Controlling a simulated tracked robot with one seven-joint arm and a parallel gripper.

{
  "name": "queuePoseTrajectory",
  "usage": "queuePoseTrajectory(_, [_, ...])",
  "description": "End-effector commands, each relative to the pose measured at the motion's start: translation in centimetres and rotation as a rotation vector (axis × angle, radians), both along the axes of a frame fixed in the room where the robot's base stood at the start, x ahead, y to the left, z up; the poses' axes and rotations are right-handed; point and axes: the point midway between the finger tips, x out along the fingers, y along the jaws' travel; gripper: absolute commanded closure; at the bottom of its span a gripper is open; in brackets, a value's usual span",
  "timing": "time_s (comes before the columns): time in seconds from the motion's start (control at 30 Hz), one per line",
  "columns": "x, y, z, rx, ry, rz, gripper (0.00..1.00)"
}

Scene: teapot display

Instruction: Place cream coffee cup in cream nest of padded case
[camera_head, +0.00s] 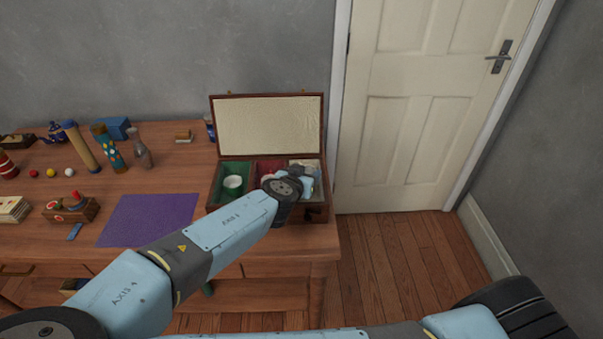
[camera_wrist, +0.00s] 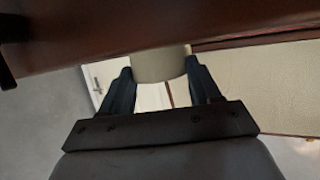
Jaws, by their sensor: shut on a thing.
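The padded case (camera_head: 265,97) stands open at the right end of the table, with a green, a red and a cream nest in a row. The cream nest (camera_head: 304,163) is at the right and is mostly hidden by my arm. My gripper (camera_wrist: 159,68) is shut on the cream coffee cup (camera_wrist: 159,62), which shows between the two fingers in the wrist view. In the head view my wrist is over the right part of the case and hides the fingers and most of the cup. I cannot tell whether the cup touches the nest.
A pale cup (camera_head: 233,182) stands in the green nest (camera_head: 222,195). The red nest (camera_head: 268,166) is partly covered by my arm. A purple mat (camera_head: 150,219) lies left of the case, with bottles, blocks and balls farther left. A door (camera_head: 420,130) is at the right.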

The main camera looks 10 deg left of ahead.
Motion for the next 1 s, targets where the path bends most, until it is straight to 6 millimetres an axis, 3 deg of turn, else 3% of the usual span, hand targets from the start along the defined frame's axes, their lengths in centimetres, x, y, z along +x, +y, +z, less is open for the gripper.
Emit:
queuePoseTrajectory(0.63, [-0.3,0.4,-1.2,0.0,-0.001,0.008,0.69])
queuePoseTrajectory(0.67, [-0.3,0.4,-1.2,0.0,0.0,0.008,0.36])
queuePoseTrajectory(0.9, [-0.3,0.4,-1.2,0.0,0.0,0.008,0.13])
queuePoseTrajectory(1.0, [-0.3,0.4,-1.2,-0.001,0.0,0.008,0.12])
